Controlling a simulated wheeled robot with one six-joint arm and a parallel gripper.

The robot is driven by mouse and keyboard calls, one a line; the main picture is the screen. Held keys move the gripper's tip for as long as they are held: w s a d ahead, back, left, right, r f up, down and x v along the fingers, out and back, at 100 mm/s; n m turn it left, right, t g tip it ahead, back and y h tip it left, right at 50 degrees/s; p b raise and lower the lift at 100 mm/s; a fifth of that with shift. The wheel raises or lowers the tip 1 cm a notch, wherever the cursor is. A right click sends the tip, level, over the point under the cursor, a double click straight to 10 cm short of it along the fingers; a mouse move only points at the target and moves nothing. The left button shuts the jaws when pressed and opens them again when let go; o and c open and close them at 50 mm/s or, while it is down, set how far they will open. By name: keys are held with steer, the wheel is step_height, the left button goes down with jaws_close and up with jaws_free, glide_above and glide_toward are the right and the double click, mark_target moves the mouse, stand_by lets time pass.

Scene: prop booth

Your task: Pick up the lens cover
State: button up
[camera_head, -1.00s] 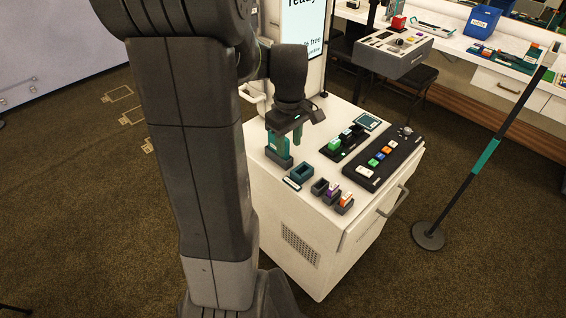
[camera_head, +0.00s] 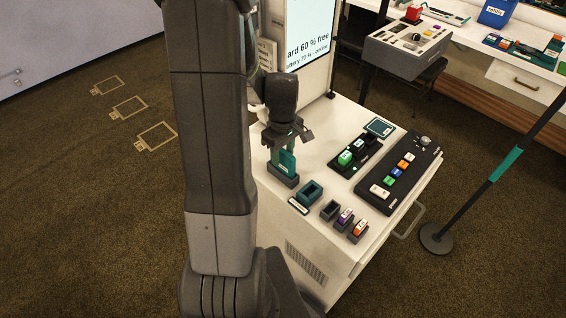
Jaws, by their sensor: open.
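My gripper (camera_head: 285,150) points down over the left back part of the white cart top, with its jaws open. A flat teal piece (camera_head: 288,163) stands upright in a dark holder (camera_head: 283,178) right at the fingertips. I cannot tell whether the fingers are on both sides of it or touching it. No piece can be told for certain as the lens cover; the teal piece is the one at my gripper. The gripper hides the top of the teal piece.
An empty teal-edged holder (camera_head: 309,193) and small dark holders, one with a purple-and-white piece (camera_head: 346,215) and one with an orange piece (camera_head: 361,228), line the cart's front. A button panel (camera_head: 399,172) and a dark tray (camera_head: 355,155) lie right. A post (camera_head: 487,187) stands on the floor.

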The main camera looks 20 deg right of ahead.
steer(key=shift+c, duration=0.2)
jaws_close()
steer(key=shift+r, duration=0.1)
